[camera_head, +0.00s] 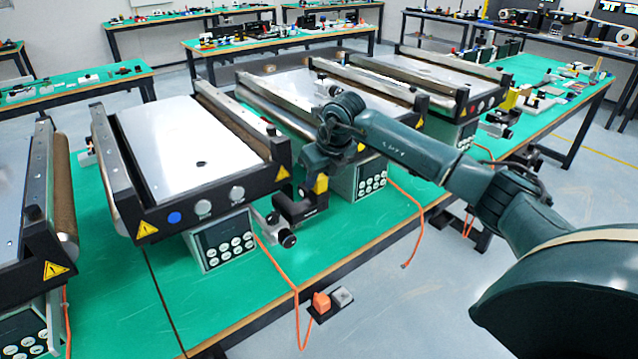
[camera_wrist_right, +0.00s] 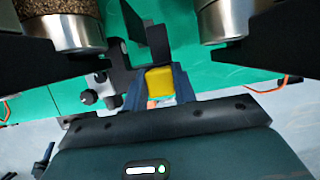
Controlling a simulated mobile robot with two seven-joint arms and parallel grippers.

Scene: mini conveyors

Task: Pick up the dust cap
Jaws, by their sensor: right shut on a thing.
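My right gripper (camera_head: 314,192) reaches down in front of the middle conveyor, by its right front corner. In the wrist view its dark fingers (camera_wrist_right: 158,92) are shut around a small yellow piece (camera_wrist_right: 160,82). This yellow piece also shows in the head view (camera_head: 320,184). I cannot tell whether it is the dust cap, as the fingers and wrist hide part of it. A small dark spot or disc (camera_head: 201,163) lies on the middle conveyor's pale belt. My left gripper is not in view.
A black bracket with a silver-black knob (camera_head: 286,238) is close beside the gripper. The middle conveyor (camera_head: 165,125) has raised black rails. More conveyors stand on both sides on the green table (camera_head: 225,290). An orange cable (camera_head: 296,300) hangs over the front edge.

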